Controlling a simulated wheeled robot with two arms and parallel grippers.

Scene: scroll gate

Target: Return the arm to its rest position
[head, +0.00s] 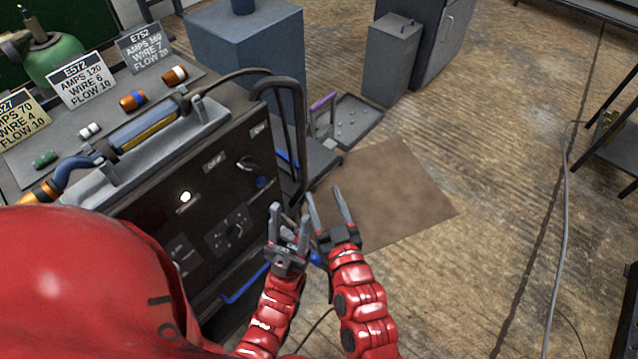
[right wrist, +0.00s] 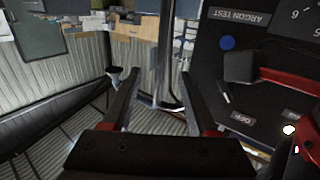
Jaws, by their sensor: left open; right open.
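My left gripper (head: 289,213) is open, with its fingers pointing up in the head view, in front of the dark control panel's right side. My right gripper (head: 324,190) is open just to the right of it and slightly higher. In the head view both grippers look empty, and the two red forearms run side by side from the bottom edge. In the right wrist view my right gripper (right wrist: 160,75) shows two spread fingers with nothing held between them. I cannot tell from these views how far apart in depth the two grippers are.
The black machine panel (head: 205,218) with knobs and a lit lamp stands left, close to the grippers. A torch (head: 150,128) lies on its top beside labelled cards. A brown mat (head: 392,195) covers the floor at right. A cable (head: 563,220) crosses the open wooden floor.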

